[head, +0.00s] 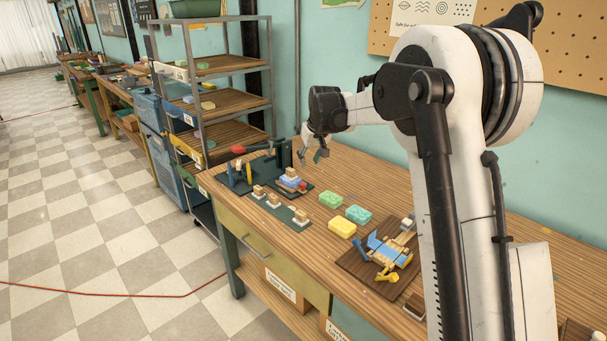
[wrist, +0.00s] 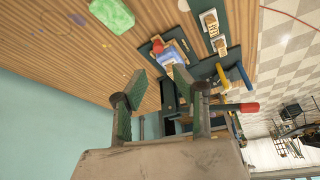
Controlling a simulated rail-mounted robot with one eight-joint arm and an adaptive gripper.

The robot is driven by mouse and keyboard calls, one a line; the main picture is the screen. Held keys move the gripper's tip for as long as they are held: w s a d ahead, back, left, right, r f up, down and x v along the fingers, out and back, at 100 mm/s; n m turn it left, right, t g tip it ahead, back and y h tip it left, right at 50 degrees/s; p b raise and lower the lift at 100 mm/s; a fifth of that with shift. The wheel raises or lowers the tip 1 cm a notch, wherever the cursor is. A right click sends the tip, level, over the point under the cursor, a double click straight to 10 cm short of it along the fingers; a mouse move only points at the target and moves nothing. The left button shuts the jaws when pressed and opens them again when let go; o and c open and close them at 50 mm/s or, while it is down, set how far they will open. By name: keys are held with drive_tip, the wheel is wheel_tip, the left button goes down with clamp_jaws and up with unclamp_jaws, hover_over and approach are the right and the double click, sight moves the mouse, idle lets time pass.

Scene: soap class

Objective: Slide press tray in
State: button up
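The dark green press (head: 282,153), with a red-ended lever, stands at the far end of the wooden bench. It also shows in the wrist view (wrist: 172,97), partly hidden by my gripper. A blue soap block (head: 290,182) sits on what looks like the press tray, in front of the press; the block also shows in the wrist view (wrist: 171,55). A red knob (wrist: 157,46) is at the tray's near edge there. My gripper (head: 313,158) is above the bench, right of the press. In the wrist view its green-padded fingers (wrist: 167,78) are apart and empty, without visible contact with the knob.
Several stamps stand on a dark green strip (head: 266,204) in front of the press. Green, teal and yellow soaps (head: 342,227) lie to the right. A wooden board (head: 355,262) with blue and yellow parts is nearer. A shelf rack (head: 228,101) stands beyond the bench.

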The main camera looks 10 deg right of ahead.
sight(303, 184)
drive_tip(key=x, duration=0.5)
drive_tip(key=w+x, duration=0.1)
drive_tip(key=x, duration=0.4)
drive_tip(key=p+x, duration=0.1)
drive_tip(key=x, duration=0.5)
drive_tip(key=shift+w+d+r, duration=0.25)
drive_tip(key=shift+w+r, duration=0.05)
drive_tip(key=shift+w, duration=0.15)
clamp_jaws()
